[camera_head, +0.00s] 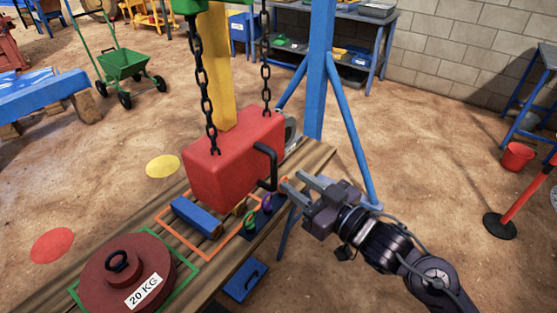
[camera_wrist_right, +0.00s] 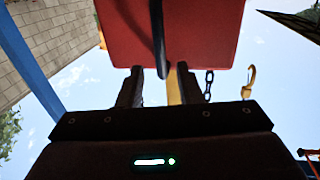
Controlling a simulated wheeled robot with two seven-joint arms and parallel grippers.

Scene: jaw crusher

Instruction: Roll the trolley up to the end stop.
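A red block (camera_head: 236,160) with a black handle (camera_head: 267,166) hangs on two dark chains (camera_head: 205,88) from a green body (camera_head: 200,5), which I take for the trolley; it is mostly cut off at the top edge. No end stop can be made out. My right gripper (camera_head: 291,184) is open and empty, just right of the handle. In the right wrist view the handle (camera_wrist_right: 158,40) lines up with the gap between the fingers (camera_wrist_right: 157,88), with the red block (camera_wrist_right: 200,35) beyond; contact cannot be told. My left gripper is out of view.
A wooden bench (camera_head: 50,297) under the block carries a round 20 KG weight (camera_head: 112,268) and a blue bar (camera_head: 196,216). A blue post (camera_head: 320,70) with slanted braces stands behind my right gripper. A green cart (camera_head: 124,65) stands far left.

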